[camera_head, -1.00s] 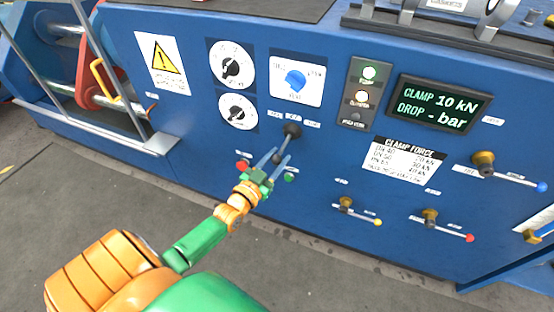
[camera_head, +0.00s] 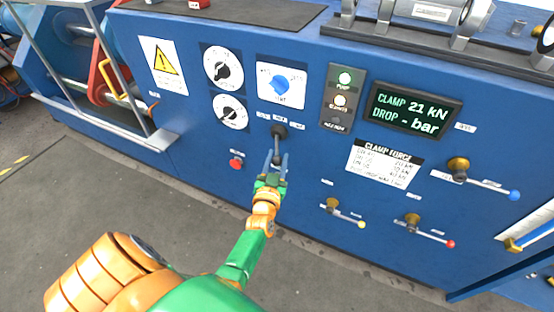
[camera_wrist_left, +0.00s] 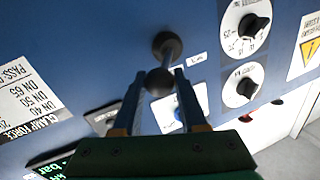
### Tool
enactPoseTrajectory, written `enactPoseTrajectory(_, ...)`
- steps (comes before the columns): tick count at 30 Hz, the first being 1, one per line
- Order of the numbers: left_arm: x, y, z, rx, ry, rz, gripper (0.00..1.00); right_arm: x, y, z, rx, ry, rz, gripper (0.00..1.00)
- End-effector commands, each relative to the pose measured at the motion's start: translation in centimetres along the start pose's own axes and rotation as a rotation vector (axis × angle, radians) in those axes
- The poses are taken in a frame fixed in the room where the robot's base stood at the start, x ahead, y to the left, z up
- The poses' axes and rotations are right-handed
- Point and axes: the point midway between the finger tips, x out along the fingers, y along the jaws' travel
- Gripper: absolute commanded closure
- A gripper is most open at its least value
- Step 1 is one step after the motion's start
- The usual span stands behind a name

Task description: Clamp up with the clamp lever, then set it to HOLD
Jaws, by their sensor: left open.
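The clamp lever (camera_head: 279,133) is a black lever on the blue panel, hanging almost straight down from its pivot below the blue selector knob. My left gripper (camera_head: 276,158) is open, its two fingers on either side of the lever's lower end. In the left wrist view the lever's round black ball (camera_wrist_left: 160,81) sits between the open fingertips (camera_wrist_left: 161,76), close to both; contact cannot be told. The small labels above the lever are too small to read. The display (camera_head: 413,110) reads CLAMP 21 kN and DROP - bar. My right gripper is not in view.
A red button (camera_head: 237,162) is left of the lever. The clamp force plate (camera_head: 384,163) is to the right, with yellow-tipped (camera_head: 345,214), red-tipped (camera_head: 428,231) and blue-tipped (camera_head: 484,182) levers around it. Grey floor is open in front of the panel.

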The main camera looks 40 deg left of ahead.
Motion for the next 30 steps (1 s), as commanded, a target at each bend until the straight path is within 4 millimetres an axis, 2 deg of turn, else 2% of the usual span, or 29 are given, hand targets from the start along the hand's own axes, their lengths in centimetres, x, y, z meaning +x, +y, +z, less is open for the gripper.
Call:
enactPoseTrajectory(1,0.1,0.0,-0.1,0.0,0.003,0.0,0.44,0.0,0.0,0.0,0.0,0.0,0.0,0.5)
enactPoseTrajectory(3,0.0,0.0,-0.1,0.0,0.002,0.0,0.3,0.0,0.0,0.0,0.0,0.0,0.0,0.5)
enactPoseTrajectory(11,-0.1,0.0,0.0,0.0,0.0,0.001,0.3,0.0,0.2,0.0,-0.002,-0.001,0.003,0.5)
enactPoseTrajectory(14,-1.3,0.0,-0.1,0.0,-0.003,0.002,0.3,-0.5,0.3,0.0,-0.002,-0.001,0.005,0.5)
enactPoseTrajectory(21,-6.1,0.0,0.0,0.0,-0.002,0.002,0.3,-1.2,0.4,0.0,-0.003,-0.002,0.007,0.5)
enactPoseTrajectory(24,-6.9,0.0,-0.1,0.0,0.001,0.001,0.3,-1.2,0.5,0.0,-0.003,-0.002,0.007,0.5)
enactPoseTrajectory(30,-7.0,0.1,0.0,0.0,0.001,0.001,0.3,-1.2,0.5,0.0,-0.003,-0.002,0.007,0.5)
